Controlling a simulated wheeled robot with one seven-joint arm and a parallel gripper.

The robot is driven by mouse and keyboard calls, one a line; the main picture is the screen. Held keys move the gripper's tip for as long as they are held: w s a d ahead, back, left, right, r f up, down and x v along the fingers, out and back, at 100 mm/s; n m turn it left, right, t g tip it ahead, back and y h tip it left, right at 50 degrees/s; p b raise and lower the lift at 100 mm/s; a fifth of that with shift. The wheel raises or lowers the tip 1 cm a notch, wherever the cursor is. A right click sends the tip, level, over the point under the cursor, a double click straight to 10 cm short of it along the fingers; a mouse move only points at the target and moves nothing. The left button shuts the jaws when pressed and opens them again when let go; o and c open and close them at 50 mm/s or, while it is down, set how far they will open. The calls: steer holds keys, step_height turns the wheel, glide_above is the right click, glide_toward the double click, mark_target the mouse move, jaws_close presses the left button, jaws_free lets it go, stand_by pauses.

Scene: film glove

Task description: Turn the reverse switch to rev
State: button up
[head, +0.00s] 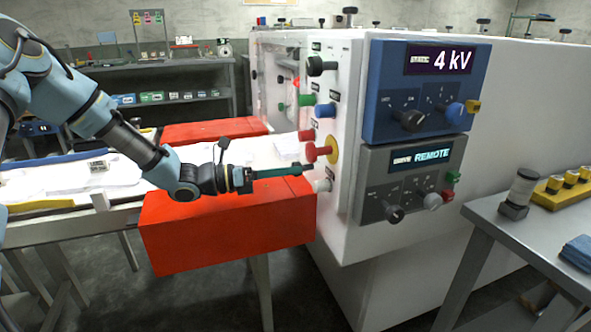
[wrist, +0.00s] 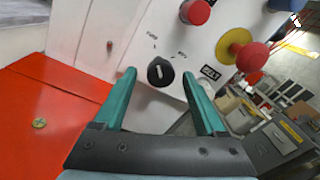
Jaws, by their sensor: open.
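The reverse switch is a round black knob (wrist: 160,72) with a white pointer line, on the white machine panel in the wrist view. Small lettering stands above it to the left and right; the right one seems to read REV. The line points nearly straight up in the picture, toward the left lettering. My gripper (wrist: 158,76) is open, its teal fingers on either side of the knob; I cannot tell whether they touch it. In the head view my gripper (head: 304,168) reaches the panel from the left, and the knob is hard to make out at the fingertips.
A red mushroom button on a yellow disc (wrist: 250,55) sits right of the knob, and a red knob (wrist: 195,12) above. A BELT label (wrist: 210,73) is near the right finger. A red box (head: 228,232) lies below my arm. A grey table (head: 520,215) stands at right.

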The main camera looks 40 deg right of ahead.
steer(key=shift+x, duration=1.15)
jaws_close()
